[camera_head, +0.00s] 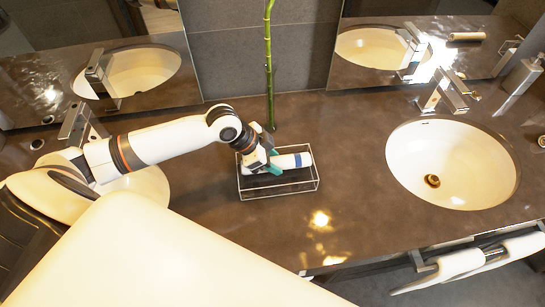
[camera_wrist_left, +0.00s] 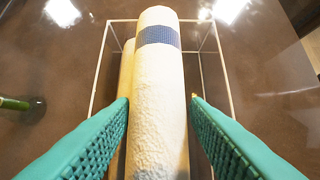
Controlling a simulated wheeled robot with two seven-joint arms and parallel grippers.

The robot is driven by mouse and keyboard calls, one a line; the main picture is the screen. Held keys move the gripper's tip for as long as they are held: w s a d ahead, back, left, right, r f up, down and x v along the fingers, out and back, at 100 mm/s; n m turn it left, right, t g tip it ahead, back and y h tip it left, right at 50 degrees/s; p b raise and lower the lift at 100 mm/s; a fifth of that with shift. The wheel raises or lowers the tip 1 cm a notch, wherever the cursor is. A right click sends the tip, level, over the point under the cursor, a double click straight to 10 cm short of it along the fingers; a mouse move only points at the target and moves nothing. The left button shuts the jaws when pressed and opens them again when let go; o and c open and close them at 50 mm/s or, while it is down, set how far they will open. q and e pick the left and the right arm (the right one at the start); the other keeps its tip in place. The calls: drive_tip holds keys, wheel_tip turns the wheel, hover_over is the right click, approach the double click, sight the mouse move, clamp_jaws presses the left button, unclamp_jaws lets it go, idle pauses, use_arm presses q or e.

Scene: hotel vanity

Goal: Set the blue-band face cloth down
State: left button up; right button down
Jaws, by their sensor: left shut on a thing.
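The blue-band face cloth (camera_head: 291,161) is a white roll with a blue band near one end. My left gripper (camera_head: 264,164) is shut on it, with a teal finger on each side; the wrist view shows the cloth (camera_wrist_left: 158,95) between both fingers (camera_wrist_left: 160,112). The cloth lies over a clear, thin-edged open tray (camera_head: 282,191) on the counter; its far end overlaps the tray's rim in the wrist view. I cannot tell whether it touches anything below. A second pale roll (camera_wrist_left: 126,72) lies beside and beneath it, partly hidden. My right gripper is not in view.
A green bamboo stalk (camera_head: 268,60) stands just behind the tray. A round sink (camera_head: 440,150) with a faucet (camera_head: 440,92) is at the right, and another sink is partly behind my left arm. White towels (camera_head: 470,263) hang at the front edge. Counter between tray and right sink is clear.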

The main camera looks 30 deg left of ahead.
use_arm(q)
drive_tip(key=o, duration=1)
drive_tip(key=shift+c, duration=0.2)
drive_tip(key=b+v, duration=0.1)
drive_tip(key=v, duration=0.9)
drive_tip(key=shift+a+r+b, duration=0.15)
drive_tip(key=shift+a+b, duration=0.05)
drive_tip(key=shift+b, duration=0.15)
drive_tip(key=shift+v, duration=0.8)
drive_tip(key=shift+d, duration=0.1)
